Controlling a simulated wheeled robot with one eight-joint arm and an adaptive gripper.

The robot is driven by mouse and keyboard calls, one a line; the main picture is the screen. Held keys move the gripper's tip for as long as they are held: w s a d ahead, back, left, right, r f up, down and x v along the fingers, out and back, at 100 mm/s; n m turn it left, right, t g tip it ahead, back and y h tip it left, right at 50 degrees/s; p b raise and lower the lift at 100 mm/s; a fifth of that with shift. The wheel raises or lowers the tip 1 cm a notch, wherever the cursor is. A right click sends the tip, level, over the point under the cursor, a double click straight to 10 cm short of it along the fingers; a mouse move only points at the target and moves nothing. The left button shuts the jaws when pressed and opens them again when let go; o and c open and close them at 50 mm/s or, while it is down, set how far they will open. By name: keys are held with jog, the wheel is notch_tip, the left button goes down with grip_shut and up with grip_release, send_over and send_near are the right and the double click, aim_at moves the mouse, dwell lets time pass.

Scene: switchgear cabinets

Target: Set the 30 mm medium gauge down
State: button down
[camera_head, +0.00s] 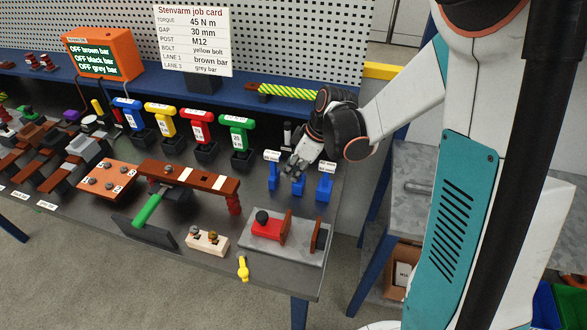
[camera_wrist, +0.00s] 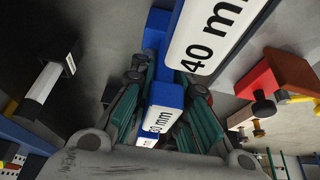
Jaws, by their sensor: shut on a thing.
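The 30 mm medium gauge, a blue block with a white label, shows between my fingers in the wrist view (camera_wrist: 166,95). In the head view its blue lower part (camera_head: 298,186) is below my gripper (camera_head: 297,169). My gripper's green-padded fingers (camera_wrist: 164,85) are shut on it, one on each side. It looks upright, at or close to the bench top; I cannot tell whether its foot touches. The 40 mm gauge (camera_head: 325,186) stands to its right and looms large in the wrist view (camera_wrist: 207,38). Another blue gauge (camera_head: 272,176) stands to its left.
A grey fixture (camera_head: 262,238) with a red block (camera_head: 267,228) and brown plates is in front of the gauges. Coloured T-handled tools (camera_head: 236,135) stand to the left. A dark post (camera_head: 287,133) is behind. The bench's right edge is close to the 40 mm gauge.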

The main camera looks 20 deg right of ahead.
jog(key=c, duration=1.5)
grip_release()
jog(key=shift+f, duration=0.1)
jog(key=shift+c, duration=0.2)
jog(key=shift+r, duration=0.25)
jog(key=p+v, duration=0.3)
jog(key=v, duration=0.8)
jog(key=shift+d+r+p, duration=0.2)
jog(key=shift+r+p, duration=0.15)
jog(key=shift+s, duration=0.2)
jog(key=s+a+r+m+t+h+b, duration=0.1)
jog(key=s+r+m+t+b, duration=0.1)
jog(key=s+m, duration=0.3)
jog(key=s+a+r+m+t+h+b, duration=0.1)
jog(key=s+r+m+t+h+b, duration=0.1)
jog(key=s+m, duration=0.4)
jog(key=s, duration=0.5)
jog(key=shift+s+a+t+h, duration=0.2)
jog(key=shift+a+t+h, duration=0.05)
jog(key=shift+t+h, duration=0.05)
